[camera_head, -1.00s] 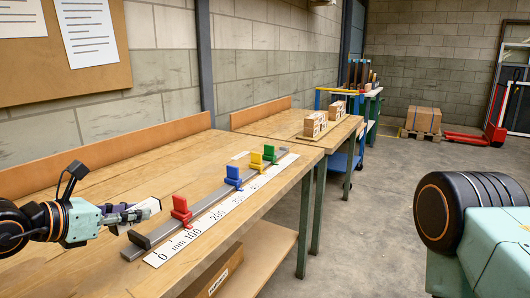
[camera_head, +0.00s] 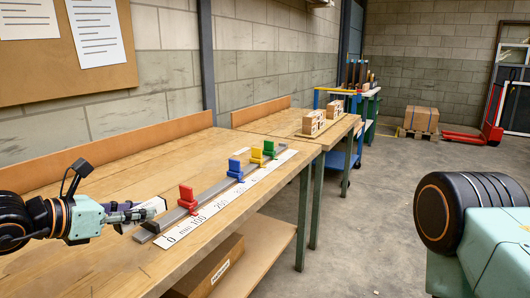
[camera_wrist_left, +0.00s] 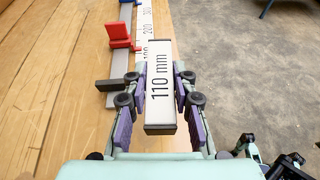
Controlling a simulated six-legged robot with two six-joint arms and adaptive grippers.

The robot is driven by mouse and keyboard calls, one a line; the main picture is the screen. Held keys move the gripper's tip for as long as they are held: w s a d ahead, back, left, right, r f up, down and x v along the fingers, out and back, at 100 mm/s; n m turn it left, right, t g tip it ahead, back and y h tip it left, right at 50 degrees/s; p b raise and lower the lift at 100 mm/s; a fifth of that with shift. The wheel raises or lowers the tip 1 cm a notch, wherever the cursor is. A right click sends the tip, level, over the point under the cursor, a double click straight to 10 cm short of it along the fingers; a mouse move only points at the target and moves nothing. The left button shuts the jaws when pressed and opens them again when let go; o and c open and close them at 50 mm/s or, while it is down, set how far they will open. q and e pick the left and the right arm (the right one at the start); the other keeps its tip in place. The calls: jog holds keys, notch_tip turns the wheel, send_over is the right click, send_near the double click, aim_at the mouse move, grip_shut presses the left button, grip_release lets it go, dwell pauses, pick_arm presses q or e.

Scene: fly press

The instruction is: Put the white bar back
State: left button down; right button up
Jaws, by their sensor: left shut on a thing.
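The white bar (camera_wrist_left: 160,85), marked "110 mm", has dark ends. My left gripper (camera_wrist_left: 158,100) is shut on it, its purple pads on both sides. In the head view my left gripper (camera_head: 145,212) holds the bar (camera_head: 155,204) over the near end of the bench, by the left end of a grey rail (camera_head: 152,234). I cannot tell whether the bar touches anything below. The rail carries a red stop (camera_head: 187,199), a blue one (camera_head: 235,170), a yellow one (camera_head: 257,156) and a green one (camera_head: 269,148). My right gripper is not seen.
A white millimetre scale (camera_head: 206,211) lies along the rail. The wooden bench (camera_head: 100,185) is otherwise mostly bare. A second bench (camera_head: 283,125) behind holds wooden blocks (camera_head: 314,122). A cardboard box (camera_head: 216,275) sits on the lower shelf. The floor to the right is open.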

pick_arm(q)
jog(key=s+d+f+m+g+h, duration=0.3)
jog(key=s+d+f, duration=0.4)
jog(key=s+f, duration=0.5)
jog(key=shift+s+d+f+m, duration=0.4)
jog(key=shift+s+m, duration=0.2)
